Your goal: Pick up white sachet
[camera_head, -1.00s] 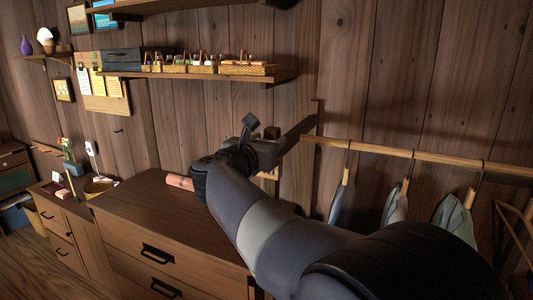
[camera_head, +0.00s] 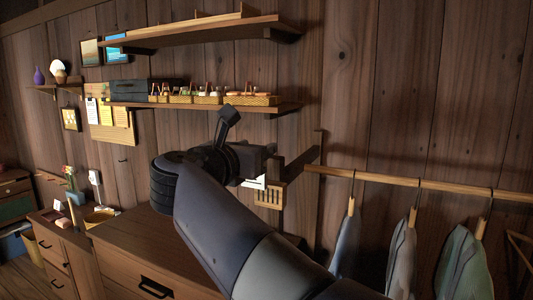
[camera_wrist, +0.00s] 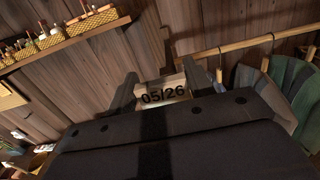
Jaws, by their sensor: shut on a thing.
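My gripper (camera_head: 298,163) is in front of the plank wall, above the right end of the dresser. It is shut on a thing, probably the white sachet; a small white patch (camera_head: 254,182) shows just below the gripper. In the wrist view, my gripper's two dark fingers (camera_wrist: 160,88) stand apart, with a pale panel (camera_wrist: 163,96) printed "05/26" between them. I cannot tell whether this panel is in the grip or behind it. A tan piece with dark upright marks (camera_head: 268,197) is below the gripper in the head view. The gripper body hides much of the held thing.
The dresser (camera_head: 150,240) is below the arm. A shelf of small baskets (camera_head: 215,98) is on the wall above. A wooden rail (camera_head: 420,182) with hanging clothes (camera_head: 465,262) is to the right. A clutter of small items stands at the left.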

